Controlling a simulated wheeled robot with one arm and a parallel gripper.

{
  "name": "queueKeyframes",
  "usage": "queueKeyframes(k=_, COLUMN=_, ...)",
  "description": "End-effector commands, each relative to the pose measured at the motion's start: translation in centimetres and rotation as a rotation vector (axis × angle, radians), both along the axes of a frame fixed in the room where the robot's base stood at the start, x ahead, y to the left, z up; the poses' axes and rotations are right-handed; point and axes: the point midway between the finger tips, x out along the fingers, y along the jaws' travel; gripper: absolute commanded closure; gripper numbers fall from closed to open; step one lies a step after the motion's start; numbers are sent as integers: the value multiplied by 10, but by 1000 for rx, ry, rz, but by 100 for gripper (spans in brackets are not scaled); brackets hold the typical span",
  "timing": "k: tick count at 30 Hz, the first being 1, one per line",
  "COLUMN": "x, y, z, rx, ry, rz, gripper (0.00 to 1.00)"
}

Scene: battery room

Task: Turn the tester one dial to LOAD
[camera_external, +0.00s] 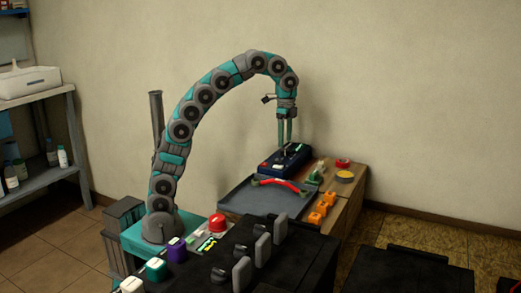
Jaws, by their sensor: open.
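A dark blue tester box (295,158) stands at the back of a wooden bench, partly on or beside a grey tray. A small dark knob-like part shows on its top, below my gripper; it is too small to read any markings or its setting. My gripper (286,142) points straight down over the box with its two teal fingers apart. The fingertips are at or just above the top of the box. I cannot tell whether they touch the knob or stand around it.
A red bar with green ends (285,184) lies before the box on the grey tray (256,204). Orange blocks (320,211), a yellow round item (344,176) and a red one (342,162) sit to the right. A black table (310,248) with upright grey pieces is in front.

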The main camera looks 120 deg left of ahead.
Motion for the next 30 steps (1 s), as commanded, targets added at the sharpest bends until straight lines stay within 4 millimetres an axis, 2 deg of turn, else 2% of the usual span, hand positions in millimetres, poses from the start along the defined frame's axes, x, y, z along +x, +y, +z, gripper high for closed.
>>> queueKeyframes(k=1, x=-2, y=-1, z=-11, rx=-3, ry=3, rz=1, gripper=24)
queueKeyframes(k=3, x=-2, y=0, z=-21, rx=-1, ry=2, rz=2, gripper=24)
queueKeyframes(k=9, x=-1, y=0, z=-36, rx=1, ry=-1, rz=2, gripper=24)
queueKeyframes(k=19, x=0, y=0, z=-41, rx=2, ry=-1, rz=1, gripper=24)
queueKeyframes(k=30, x=0, y=0, z=-41, rx=1, ry=-1, rz=1, gripper=64)
